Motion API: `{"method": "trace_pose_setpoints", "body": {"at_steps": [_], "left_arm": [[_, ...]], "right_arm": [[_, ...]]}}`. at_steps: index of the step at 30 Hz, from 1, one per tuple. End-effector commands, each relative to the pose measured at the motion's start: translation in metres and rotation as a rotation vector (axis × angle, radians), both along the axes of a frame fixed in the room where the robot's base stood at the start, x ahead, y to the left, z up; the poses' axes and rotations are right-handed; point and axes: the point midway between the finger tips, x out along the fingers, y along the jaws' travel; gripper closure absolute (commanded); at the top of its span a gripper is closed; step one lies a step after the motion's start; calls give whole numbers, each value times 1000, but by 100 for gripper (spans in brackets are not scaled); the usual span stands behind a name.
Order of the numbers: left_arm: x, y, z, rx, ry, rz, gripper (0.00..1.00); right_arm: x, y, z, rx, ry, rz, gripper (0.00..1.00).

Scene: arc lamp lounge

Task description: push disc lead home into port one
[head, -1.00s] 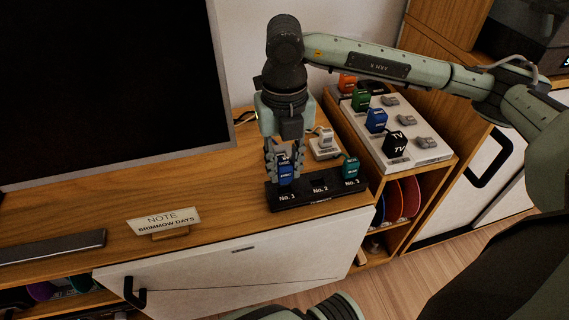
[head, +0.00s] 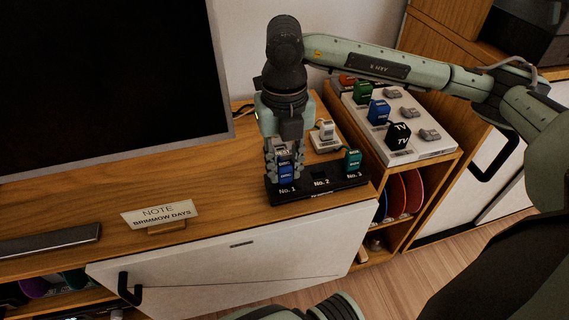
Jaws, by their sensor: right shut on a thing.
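The disc lead (head: 286,173) is a blue plug with white lettering. It stands upright at port one, marked No. 1, at the left end of the black port block (head: 318,194). I cannot tell whether it is fully seated, as the fingers cover its sides. My right gripper (head: 285,168) points down from above and is shut on the blue plug. A teal plug (head: 353,160) stands at No. 3. The No. 2 port (head: 320,172) between them is empty. My left gripper is not in view.
A white plug on a pale base (head: 326,138) stands behind the block. A pale tray (head: 436,151) at right holds several coloured plugs and grey pieces. A note sign (head: 160,214) and the dark screen (head: 100,80) are left. The wooden top between sign and block is clear.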

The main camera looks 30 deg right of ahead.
Motion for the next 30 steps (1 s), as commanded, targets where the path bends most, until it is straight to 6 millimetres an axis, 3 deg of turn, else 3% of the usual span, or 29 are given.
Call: {"method": "trace_pose_setpoints", "body": {"at_steps": [9, 10, 15, 25, 30], "left_arm": [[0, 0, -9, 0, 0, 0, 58], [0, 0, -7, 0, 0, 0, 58], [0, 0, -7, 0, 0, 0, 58], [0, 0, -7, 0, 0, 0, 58], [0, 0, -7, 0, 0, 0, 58]], "right_arm": [[0, 0, -9, 0, 0, 0, 99], [0, 0, -8, 0, 0, 0, 72], [0, 0, -7, 0, 0, 0, 51], [0, 0, -5, 1, -1, 0, 51], [1, 1, 16, 2, -5, 1, 51]]}}
